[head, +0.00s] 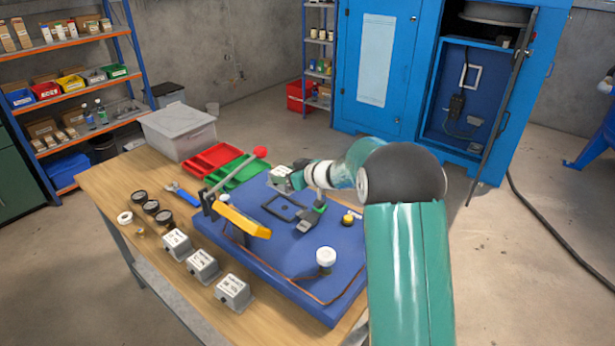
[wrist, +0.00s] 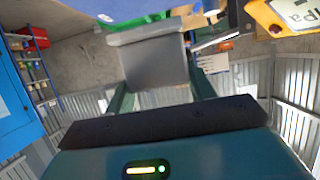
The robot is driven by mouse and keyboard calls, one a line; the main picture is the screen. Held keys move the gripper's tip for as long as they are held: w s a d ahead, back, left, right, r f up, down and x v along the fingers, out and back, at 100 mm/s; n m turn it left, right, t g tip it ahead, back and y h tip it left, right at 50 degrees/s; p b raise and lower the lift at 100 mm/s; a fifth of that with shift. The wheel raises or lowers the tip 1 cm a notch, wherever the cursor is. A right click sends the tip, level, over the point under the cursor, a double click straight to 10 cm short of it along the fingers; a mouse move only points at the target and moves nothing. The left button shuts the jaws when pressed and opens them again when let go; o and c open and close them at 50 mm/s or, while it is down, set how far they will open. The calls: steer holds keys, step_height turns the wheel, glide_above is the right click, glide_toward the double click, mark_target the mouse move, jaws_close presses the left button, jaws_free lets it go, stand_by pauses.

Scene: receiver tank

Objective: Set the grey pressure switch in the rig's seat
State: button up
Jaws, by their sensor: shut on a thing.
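My gripper (head: 297,180) is shut on a grey pressure switch (head: 281,172), a boxy block with a pale labelled top. In the wrist view the same switch (wrist: 154,62) sits between my two green fingers (wrist: 160,88). It is over the far part of the blue rig board (head: 290,262). A dark square frame (head: 272,213), which looks like the seat, lies on the board nearer the camera than the switch. The gap under the switch cannot be judged.
Several grey labelled boxes (head: 203,265) and black round gauges (head: 151,207) stand on the wooden table. Trays (head: 213,158) lie behind.

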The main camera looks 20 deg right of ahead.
steer(key=shift+f, duration=3.75)
steer(key=shift+f, duration=0.75)
steer(key=o, duration=1.3)
steer(key=shift+f, duration=0.1)
